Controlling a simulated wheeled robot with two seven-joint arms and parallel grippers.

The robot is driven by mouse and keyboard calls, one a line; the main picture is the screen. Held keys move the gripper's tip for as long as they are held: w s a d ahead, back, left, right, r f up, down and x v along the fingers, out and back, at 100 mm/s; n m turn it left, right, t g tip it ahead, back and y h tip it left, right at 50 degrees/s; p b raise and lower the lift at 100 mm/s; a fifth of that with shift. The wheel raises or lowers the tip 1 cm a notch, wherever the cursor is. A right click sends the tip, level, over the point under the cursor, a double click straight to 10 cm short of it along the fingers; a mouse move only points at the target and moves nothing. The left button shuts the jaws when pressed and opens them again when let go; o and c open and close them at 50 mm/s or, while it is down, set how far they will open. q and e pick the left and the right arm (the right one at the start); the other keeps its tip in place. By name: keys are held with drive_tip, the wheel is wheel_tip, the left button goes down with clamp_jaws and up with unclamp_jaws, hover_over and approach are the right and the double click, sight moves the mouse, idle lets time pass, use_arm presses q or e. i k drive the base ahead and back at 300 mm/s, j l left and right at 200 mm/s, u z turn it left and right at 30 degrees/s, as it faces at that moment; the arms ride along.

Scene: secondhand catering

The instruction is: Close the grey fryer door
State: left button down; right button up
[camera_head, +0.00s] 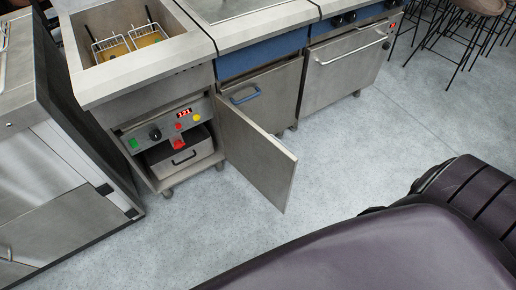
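The grey fryer door (258,160) stands wide open, hinged at the right side of the fryer cabinet and swung out over the floor. The fryer (127,83) has two wire baskets in its well on top. Behind the open door front is a control panel (170,123) with a red display, a dark knob and coloured buttons. Neither of my grippers shows in the head view. A large dark purple-black shape, probably part of my own arm or body, fills the lower right.
A blue-trimmed cabinet (266,92) with a blue handle stands right of the fryer, then an oven (343,68). A steel unit (62,170) stands close on the left. Bar stools (466,28) are at the top right. The grey floor (240,215) before the fryer is clear.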

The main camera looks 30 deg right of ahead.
sight(269, 164)
drive_tip(key=l+u, duration=0.2)
drive_tip(key=u, duration=0.15)
drive_tip(key=l+u, duration=0.15)
drive_tip(key=u, duration=0.25)
drive_tip(key=l+u, duration=0.15)
drive_tip(key=u, duration=0.2)
drive_tip(key=k+l, duration=0.1)
drive_tip(key=l, duration=0.35)
drive_tip(key=k+l, duration=0.15)
drive_tip(key=l, duration=0.25)
drive_tip(key=k+l, duration=0.1)
drive_tip(key=l, duration=0.35)
drive_tip(key=k+l, duration=0.1)
drive_tip(key=l, duration=0.3)
drive_tip(key=k+l, duration=0.15)
drive_tip(key=l, duration=0.3)
drive_tip(key=k+l, duration=0.1)
drive_tip(key=l, duration=0.35)
